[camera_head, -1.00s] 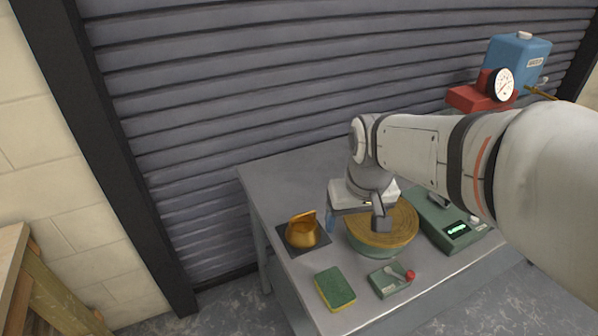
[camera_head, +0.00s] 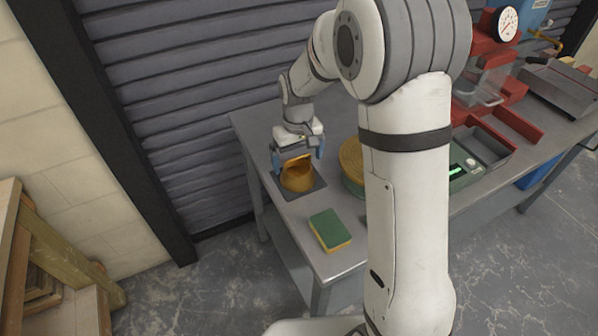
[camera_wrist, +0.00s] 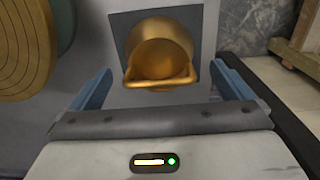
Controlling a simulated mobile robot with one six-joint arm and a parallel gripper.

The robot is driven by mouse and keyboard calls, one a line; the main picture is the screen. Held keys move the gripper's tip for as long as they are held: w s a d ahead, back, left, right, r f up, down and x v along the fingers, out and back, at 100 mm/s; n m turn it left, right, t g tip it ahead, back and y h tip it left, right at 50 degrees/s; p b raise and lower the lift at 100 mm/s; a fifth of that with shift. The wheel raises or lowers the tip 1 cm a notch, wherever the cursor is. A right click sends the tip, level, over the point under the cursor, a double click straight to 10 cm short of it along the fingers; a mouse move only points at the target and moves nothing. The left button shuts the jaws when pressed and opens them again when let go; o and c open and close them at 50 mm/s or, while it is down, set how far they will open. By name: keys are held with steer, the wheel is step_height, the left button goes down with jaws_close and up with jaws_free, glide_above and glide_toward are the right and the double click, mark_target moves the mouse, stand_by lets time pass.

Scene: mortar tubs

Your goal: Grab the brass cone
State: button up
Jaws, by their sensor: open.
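The brass cone (camera_head: 297,179) stands on a dark square mat (camera_head: 320,184) near the left end of the grey table. It has a wide round body and a loop handle at its top. My gripper (camera_head: 298,160) is open, with its blue fingers apart just above and behind the cone. In the wrist view the cone (camera_wrist: 162,52) lies ahead, between the lines of the two fingers (camera_wrist: 165,88), with its handle nearest to me. No contact between fingers and cone shows.
A round tub with a yellow-brown ridged top (camera_head: 351,160) stands to the right, partly hidden by my arm. A green and yellow sponge (camera_head: 330,230) lies in front. A green device (camera_head: 468,170) and red equipment (camera_head: 490,70) are further right. A shutter (camera_head: 190,90) closes off the back.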

mark_target(298, 166)
step_height(298, 166, down, 6)
steer(key=shift+w+r+p, duration=0.15)
steer(key=shift+r+p, duration=0.1)
steer(key=shift+p, duration=0.2)
steer(key=c, duration=1)
steer(key=shift+o, duration=0.2)
steer(key=shift+r, duration=0.1)
